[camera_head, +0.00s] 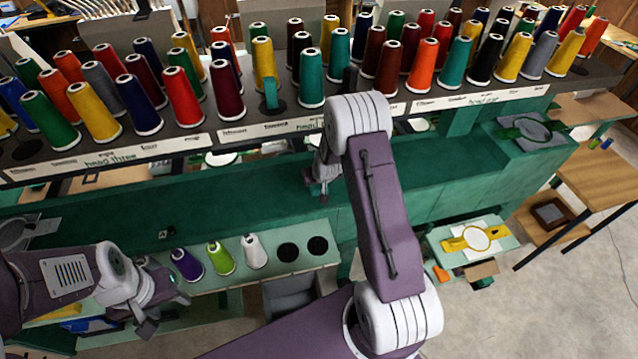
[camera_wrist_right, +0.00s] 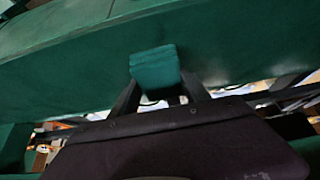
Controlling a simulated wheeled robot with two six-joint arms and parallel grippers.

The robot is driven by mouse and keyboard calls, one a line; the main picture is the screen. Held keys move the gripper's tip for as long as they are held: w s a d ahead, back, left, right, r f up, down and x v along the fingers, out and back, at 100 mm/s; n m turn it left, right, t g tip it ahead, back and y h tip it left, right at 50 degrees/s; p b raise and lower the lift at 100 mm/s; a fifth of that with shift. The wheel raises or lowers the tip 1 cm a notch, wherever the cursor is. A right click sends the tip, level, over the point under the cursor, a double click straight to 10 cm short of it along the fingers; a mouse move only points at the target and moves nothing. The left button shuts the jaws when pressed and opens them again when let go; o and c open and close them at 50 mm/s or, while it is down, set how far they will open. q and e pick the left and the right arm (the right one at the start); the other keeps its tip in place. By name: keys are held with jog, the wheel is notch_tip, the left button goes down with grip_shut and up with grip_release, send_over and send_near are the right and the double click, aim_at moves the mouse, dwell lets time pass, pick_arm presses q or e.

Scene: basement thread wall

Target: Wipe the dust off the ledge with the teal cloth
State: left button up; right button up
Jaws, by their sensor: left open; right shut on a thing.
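My right gripper (camera_head: 322,190) is over the long green ledge (camera_head: 230,195) below the thread rack. In the right wrist view, the right gripper (camera_wrist_right: 158,90) is shut on a small folded teal cloth (camera_wrist_right: 153,66), held between its fingers in front of a green surface (camera_wrist_right: 70,65). I cannot tell whether the cloth touches that surface. In the head view the cloth is not clearly visible. No dust can be made out clearly. My left gripper (camera_head: 165,312) is open and empty at the lower left, in front of the low shelf with cones.
The rack (camera_head: 225,133) above the ledge holds several coloured thread cones. A low green shelf (camera_head: 325,258) carries purple, lime and white cones beside two dark round spots. A wooden table (camera_head: 600,170) and a small stand (camera_head: 440,240) are at right. Floor is clear at lower right.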

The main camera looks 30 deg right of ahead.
jog(key=shift+d+r+p, duration=0.2)
jog(key=shift+r+p, duration=0.25)
jog(key=shift+r, duration=0.35)
jog(key=shift+d+r+p, duration=0.15)
jog(key=shift+r+p, duration=0.3)
jog(key=shift+r, duration=0.4)
jog(key=shift+a, duration=0.15)
jog(key=shift+a, duration=0.1)
